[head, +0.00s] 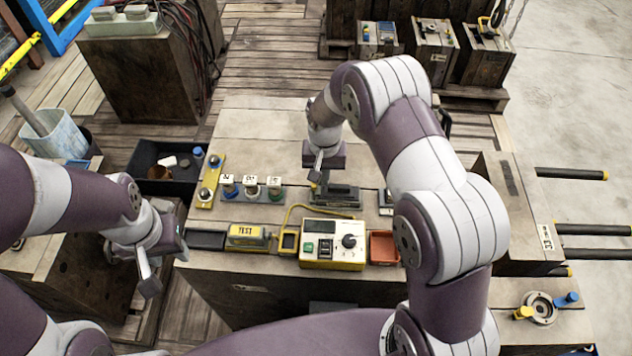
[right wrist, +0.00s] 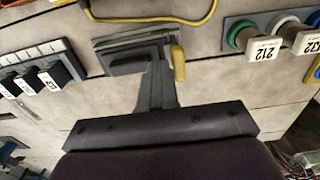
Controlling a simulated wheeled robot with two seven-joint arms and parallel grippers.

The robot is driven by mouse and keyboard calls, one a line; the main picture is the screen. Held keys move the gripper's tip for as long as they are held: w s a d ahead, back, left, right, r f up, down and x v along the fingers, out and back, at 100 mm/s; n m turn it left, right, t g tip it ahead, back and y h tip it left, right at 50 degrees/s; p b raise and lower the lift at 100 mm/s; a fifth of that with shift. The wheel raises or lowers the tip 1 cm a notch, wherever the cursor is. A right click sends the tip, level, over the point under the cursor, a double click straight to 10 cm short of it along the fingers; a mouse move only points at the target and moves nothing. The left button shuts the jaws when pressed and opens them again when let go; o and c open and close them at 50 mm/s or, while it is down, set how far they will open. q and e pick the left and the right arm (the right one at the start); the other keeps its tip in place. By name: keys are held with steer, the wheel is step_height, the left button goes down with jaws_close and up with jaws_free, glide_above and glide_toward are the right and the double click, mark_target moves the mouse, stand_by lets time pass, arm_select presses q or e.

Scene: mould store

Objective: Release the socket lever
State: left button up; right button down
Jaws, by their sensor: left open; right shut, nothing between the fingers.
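The dark grey socket (head: 340,196) sits on the bench, behind the yellow-and-white test box. In the right wrist view the socket (right wrist: 125,58) has a lever with a yellow grip (right wrist: 178,63) at its right side. My right gripper (head: 317,178) is shut and empty, pointing down at the socket. In the right wrist view its fingertips (right wrist: 157,68) are close beside the yellow grip; I cannot tell whether they touch it. My left gripper (head: 149,282) is open and empty, off the bench's left front edge.
Labelled plugs (head: 251,188) stand in a row left of the socket. The test box (head: 322,265), with a black dial and yellow cable, stands in front. A red tray (head: 384,248) is at its right, a yellow TEST block (head: 246,234) at its left. The bench behind is clear.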

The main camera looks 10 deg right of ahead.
steer(key=shift+a+f, duration=0.1)
steer(key=shift+a, duration=0.05)
stand_by(0.4)
steer(key=shift+w+a+f, duration=0.1)
steer(key=shift+w+a, duration=0.05)
steer(key=shift+a, duration=0.3)
steer(key=shift+w+a+f, duration=0.1)
steer(key=shift+a, duration=0.45)
steer(key=shift+w+a+f+b, duration=0.2)
steer(key=shift+a+b, duration=0.1)
steer(key=shift+a, duration=0.2)
steer(key=shift+s+d+r+p, duration=0.15)
steer(key=shift+d+r+p, duration=0.2)
steer(key=shift+d+p, duration=0.2)
step_height(320, 180, up, 7)
steer(key=p, duration=0.5)
steer(key=shift+p, duration=0.3)
steer(key=shift+f, duration=0.1)
